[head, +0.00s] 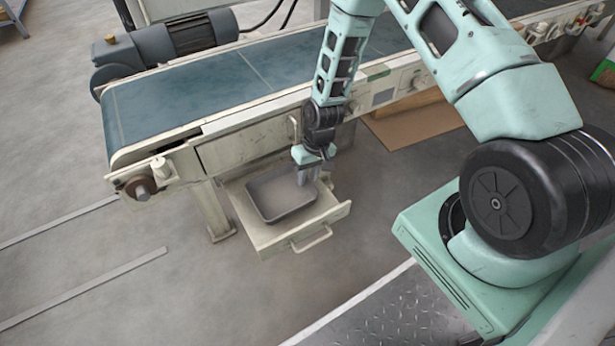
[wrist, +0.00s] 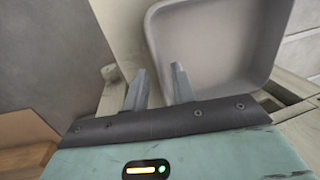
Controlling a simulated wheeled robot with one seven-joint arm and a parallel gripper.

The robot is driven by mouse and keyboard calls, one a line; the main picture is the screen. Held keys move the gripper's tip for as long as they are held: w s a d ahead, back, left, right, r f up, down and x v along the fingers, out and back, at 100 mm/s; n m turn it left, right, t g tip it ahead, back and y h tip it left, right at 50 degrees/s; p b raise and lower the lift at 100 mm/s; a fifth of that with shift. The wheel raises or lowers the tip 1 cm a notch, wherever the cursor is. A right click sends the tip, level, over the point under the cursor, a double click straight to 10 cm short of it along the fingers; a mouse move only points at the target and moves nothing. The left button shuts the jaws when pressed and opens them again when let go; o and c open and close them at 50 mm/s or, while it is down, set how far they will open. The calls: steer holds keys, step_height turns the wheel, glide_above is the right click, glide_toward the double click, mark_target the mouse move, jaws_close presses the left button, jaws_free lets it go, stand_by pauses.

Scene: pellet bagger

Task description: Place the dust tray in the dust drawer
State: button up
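The dust tray (head: 276,198) is a shallow grey tray with rounded corners, empty as far as I can see. It sits within the outline of the pulled-out, cream dust drawer (head: 335,214) under the conveyor. Whether it rests fully on the drawer floor I cannot tell. My gripper (head: 308,180) points down at the tray's right side. In the wrist view, the fingertips (wrist: 158,70) stand apart with a clear gap.
The conveyor (head: 190,95) with its blue belt runs above and behind the drawer. The drawer handle (head: 312,240) faces the front. A conveyor leg (head: 214,212) stands left of the drawer, and a brown board (head: 415,122) lies behind to the right. The floor in front is clear.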

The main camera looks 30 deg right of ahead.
step_height(320, 180, up, 10)
steer(key=d+p, duration=0.2)
steer(key=p, duration=0.2)
steer(key=s+a+r+n, duration=0.2)
steer(key=a+r, duration=0.5)
steer(key=r, duration=0.3)
steer(key=s+a+r+n+h, duration=0.1)
steer(key=s+a+r+n, duration=0.3)
steer(key=s+a+r, duration=0.7)
steer(key=s+r+n, duration=0.1)
steer(key=s+r, duration=0.6)
steer(key=s, duration=0.4)
steer(key=shift+d+r+n+h, duration=0.3)
steer(key=shift+d, duration=0.05)
